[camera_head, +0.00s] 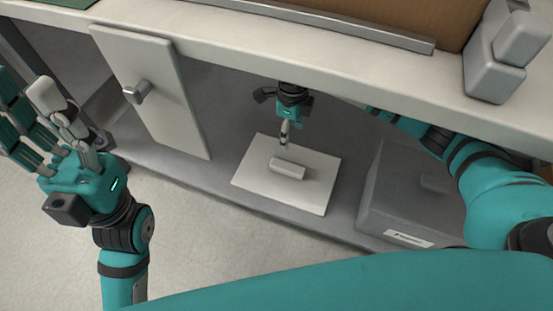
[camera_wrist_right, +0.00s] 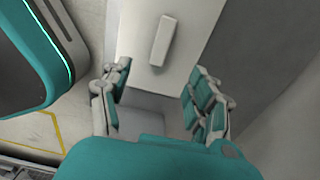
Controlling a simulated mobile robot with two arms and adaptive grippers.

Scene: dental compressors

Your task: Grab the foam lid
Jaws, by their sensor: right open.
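The foam lid (camera_head: 250,172) is a flat white panel with a raised bar handle (camera_head: 288,169) on top. It lies on the low grey shelf under the counter. My right gripper (camera_head: 284,138) is over the lid's far edge, just behind the handle. In the right wrist view the lid (camera_wrist_right: 195,30) and its handle (camera_wrist_right: 163,40) show beyond the spread fingers (camera_wrist_right: 160,100). The right gripper is open with nothing between its fingers. My left gripper (camera_head: 48,125) is at the far left, fingers spread, open and empty, away from the lid.
A grey box (camera_head: 398,190) with a label stands right of the lid. A pale door panel (camera_head: 160,95) with a knob stands left of it. The counter (camera_head: 250,50) overhangs the shelf (camera_head: 215,186). The floor (camera_head: 200,250) in front is clear.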

